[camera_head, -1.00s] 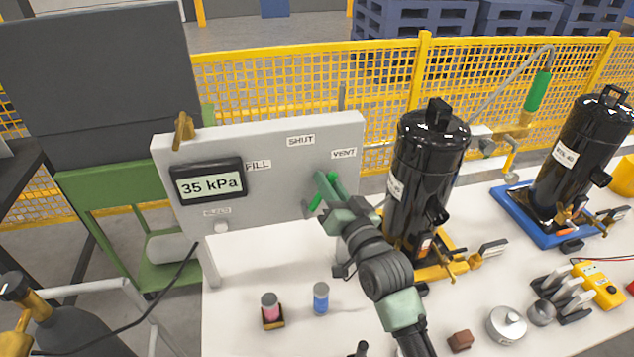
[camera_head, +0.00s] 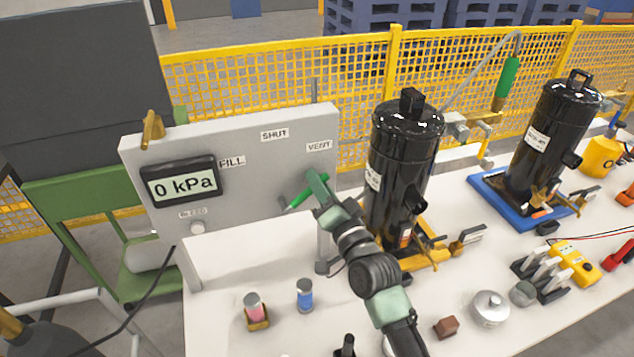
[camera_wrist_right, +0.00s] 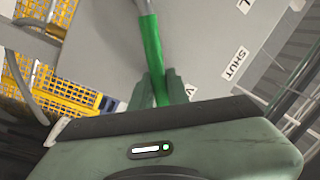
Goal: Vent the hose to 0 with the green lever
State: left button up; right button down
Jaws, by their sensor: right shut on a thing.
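The grey panel (camera_head: 262,188) stands at the back left of the white table, with labels FILL, SHUT and VENT. Its display (camera_head: 183,182) reads 0 kPa. The green lever (camera_head: 298,200) is on the panel's right part, below the VENT label (camera_head: 319,145). My right gripper (camera_head: 318,192) is shut on the lever. In the right wrist view, the lever (camera_wrist_right: 152,55) runs between the two fingers, with the SHUT label to its right. The hose (camera_head: 475,75) with a green grip (camera_head: 508,78) hangs behind the compressors. My left gripper is not in view.
A black compressor (camera_head: 402,160) on a yellow base stands right beside my right arm. Another black compressor (camera_head: 545,140) stands on a blue tray (camera_head: 490,183). A pink vial (camera_head: 254,308) and a blue vial (camera_head: 305,294) stand on the table in front of the panel.

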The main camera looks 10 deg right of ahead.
jog(key=c, duration=1.4)
grip_release()
jog(key=shift+o, duration=0.2)
jog(key=shift+s+d+f, duration=0.15)
jog(key=shift+s+f, duration=0.05)
jog(key=shift+s, duration=0.1)
jog(key=r+b+v, duration=0.1)
jog(key=v, duration=0.6)
jog(key=shift+f+b, duration=0.35)
jog(key=shift+b, duration=0.05)
jog(key=shift+s, duration=0.15)
